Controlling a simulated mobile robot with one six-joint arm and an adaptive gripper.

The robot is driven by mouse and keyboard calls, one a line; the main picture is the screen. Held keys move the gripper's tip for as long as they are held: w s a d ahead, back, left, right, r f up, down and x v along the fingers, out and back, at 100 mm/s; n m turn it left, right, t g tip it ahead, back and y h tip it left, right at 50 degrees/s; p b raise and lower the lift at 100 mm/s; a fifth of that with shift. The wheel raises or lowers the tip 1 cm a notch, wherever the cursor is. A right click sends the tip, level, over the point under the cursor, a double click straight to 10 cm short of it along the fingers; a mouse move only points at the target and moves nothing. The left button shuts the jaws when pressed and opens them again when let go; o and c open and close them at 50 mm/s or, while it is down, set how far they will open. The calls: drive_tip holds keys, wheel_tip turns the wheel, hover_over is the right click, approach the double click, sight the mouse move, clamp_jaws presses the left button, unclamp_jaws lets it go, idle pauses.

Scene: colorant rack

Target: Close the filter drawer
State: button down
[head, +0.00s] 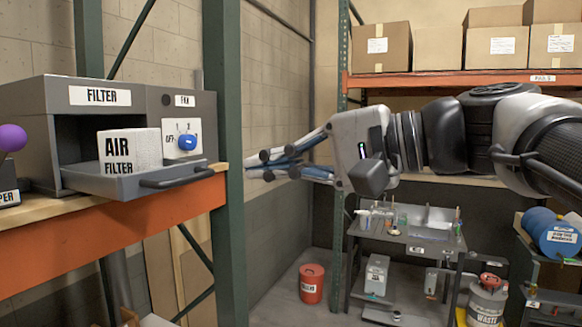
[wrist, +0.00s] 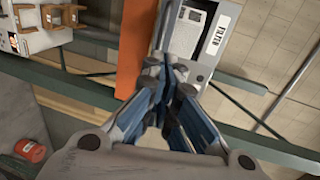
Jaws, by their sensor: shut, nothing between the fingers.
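The grey filter drawer (head: 140,182) is pulled out of the grey filter housing (head: 60,105) in the head view. A white air filter block (head: 130,151) stands in the drawer. A dark bar handle (head: 176,177) runs along the drawer's front. My gripper (head: 250,167) is to the right of the handle, apart from it in the picture, beyond a green rack post, pointing left with its fingers shut and empty. In the wrist view, my gripper (wrist: 171,70) points up toward the housing's filter label (wrist: 210,34), and its fingers partly cover the drawer area.
A green post (head: 226,150) stands between the housing and my gripper in the head view. An orange shelf beam (head: 110,235) runs below the drawer. A blue fan knob (head: 187,142) sits beside the drawer opening. A red container (head: 311,283) stands on the floor.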

drive_tip(key=p, duration=0.1)
approach(150, 164)
drive_tip(key=d, duration=0.1)
drive_tip(key=s+d+f, duration=0.1)
drive_tip(key=d, duration=0.1)
drive_tip(key=s+d+f, duration=0.1)
drive_tip(key=shift+d+f, duration=0.15)
drive_tip(key=shift+f, duration=0.05)
drive_tip(key=r+p+x, duration=0.1)
drive_tip(key=x, duration=0.4)
drive_tip(key=r+p+x, duration=0.1)
drive_tip(key=x, duration=0.4)
drive_tip(key=r+p+x, duration=0.1)
drive_tip(key=x, duration=0.4)
drive_tip(key=shift+w+a+r, duration=0.15)
drive_tip(key=shift+w+a, duration=0.15)
drive_tip(key=shift+a, duration=0.05)
drive_tip(key=shift+d, duration=0.1)
